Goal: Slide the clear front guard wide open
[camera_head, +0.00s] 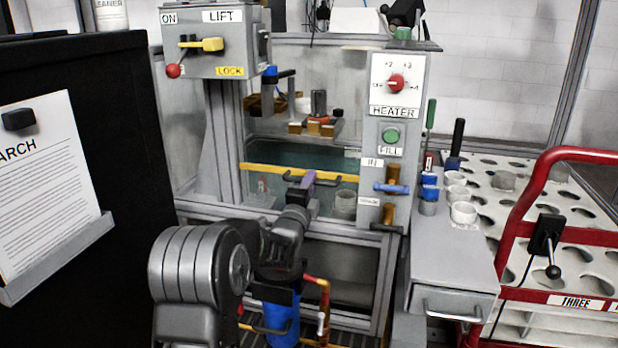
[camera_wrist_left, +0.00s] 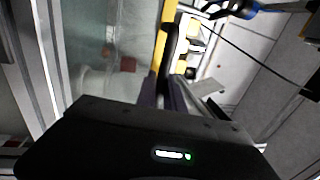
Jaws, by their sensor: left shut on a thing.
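The clear front guard (camera_head: 265,188) is set in the grey machine frame, with a yellow bar (camera_head: 264,170) along its top edge. The bar crosses the front opening, which shows the machine's inside above it. A dark handle (camera_head: 328,182) sits just below the bar. My left gripper (camera_head: 307,181) is shut on this handle and partly covers it. In the left wrist view the dark handle (camera_wrist_left: 172,48) lies between the purple-grey fingers (camera_wrist_left: 166,88), beside the yellow bar (camera_wrist_left: 159,48). My right gripper is not in view.
A heater panel (camera_head: 395,85) and a blue-handled lever (camera_head: 391,188) stand right of the opening. A lift box (camera_head: 215,44) hangs upper left. White cups (camera_head: 463,212) stand on a side cabinet near the red cart (camera_head: 515,225). A black panel (camera_head: 110,120) fills the left side.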

